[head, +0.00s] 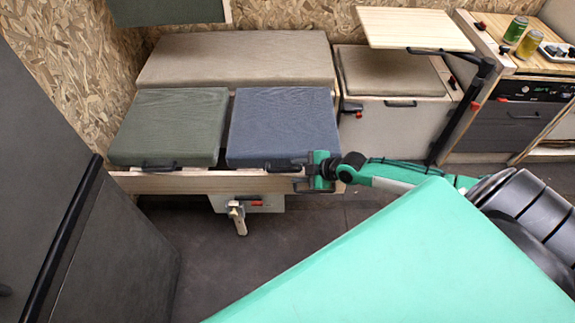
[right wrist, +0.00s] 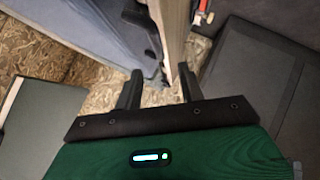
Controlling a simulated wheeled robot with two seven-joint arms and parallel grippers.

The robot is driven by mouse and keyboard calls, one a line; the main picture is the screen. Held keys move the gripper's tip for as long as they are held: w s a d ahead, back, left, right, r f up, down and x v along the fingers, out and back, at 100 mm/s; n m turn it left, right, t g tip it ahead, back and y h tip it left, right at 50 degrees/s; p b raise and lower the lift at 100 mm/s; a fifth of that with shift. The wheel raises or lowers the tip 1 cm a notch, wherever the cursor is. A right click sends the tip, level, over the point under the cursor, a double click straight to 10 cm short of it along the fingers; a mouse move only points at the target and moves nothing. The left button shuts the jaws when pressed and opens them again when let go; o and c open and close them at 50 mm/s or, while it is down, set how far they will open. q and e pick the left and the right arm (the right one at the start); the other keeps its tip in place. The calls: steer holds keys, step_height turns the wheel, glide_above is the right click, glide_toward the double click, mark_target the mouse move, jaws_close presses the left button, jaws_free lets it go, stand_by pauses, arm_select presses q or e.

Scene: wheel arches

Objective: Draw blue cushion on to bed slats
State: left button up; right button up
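The blue cushion (head: 282,125) lies flat on the bed platform, beside a green cushion, with a black handle (head: 283,166) on its front edge. The slats are hidden under the cushions; only the wooden front rail (head: 195,183) shows. My right gripper (head: 316,168) is at the cushion's front right corner, near the rail. In the right wrist view its two fingers (right wrist: 159,70) are apart with nothing seen held between them. The blue cushion (right wrist: 85,32) and rail (right wrist: 172,35) lie just beyond the fingertips. My left gripper is not in view.
The green cushion (head: 172,122) lies to the left, and a long beige cushion (head: 238,58) lies behind. A box with a beige pad (head: 390,72) and a raised wooden tabletop (head: 415,28) are on the right. A dark cabinet (head: 110,250) stands at front left. The floor (head: 215,260) between is clear.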

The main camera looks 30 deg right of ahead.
arm_select(q)
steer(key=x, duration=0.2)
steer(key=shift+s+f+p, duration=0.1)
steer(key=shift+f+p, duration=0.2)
steer(key=shift+p, duration=0.05)
arm_select(e)
steer(key=v, duration=0.5)
steer(key=shift+s+d+r, duration=0.15)
steer(key=shift+s+r, duration=0.1)
steer(key=shift+s, duration=0.05)
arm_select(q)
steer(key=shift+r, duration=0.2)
